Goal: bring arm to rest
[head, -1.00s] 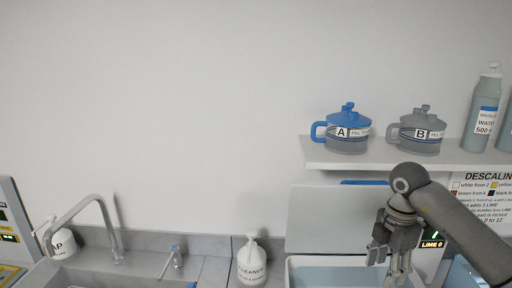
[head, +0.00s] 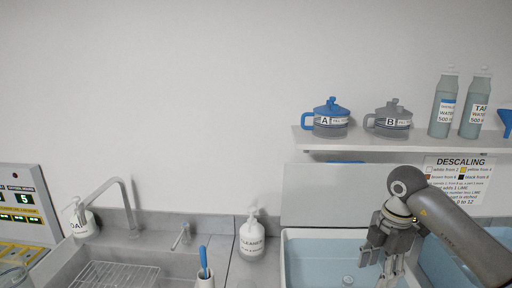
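My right arm comes in from the right edge. My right gripper (head: 388,268) points down over the right part of the light blue basin (head: 318,232), in front of the wall. Its fingers are partly cut by the lower edge of the view, and I cannot tell how far apart they are. I see nothing clearly held in it. My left arm and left gripper are not in the head view.
A shelf (head: 300,140) above holds blue pot A (head: 326,128), grey pot B (head: 388,133) and bottles (head: 443,112). A cleaner bottle (head: 252,240) stands left of the basin. A sink (head: 80,265) with a tap (head: 128,205) lies at left.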

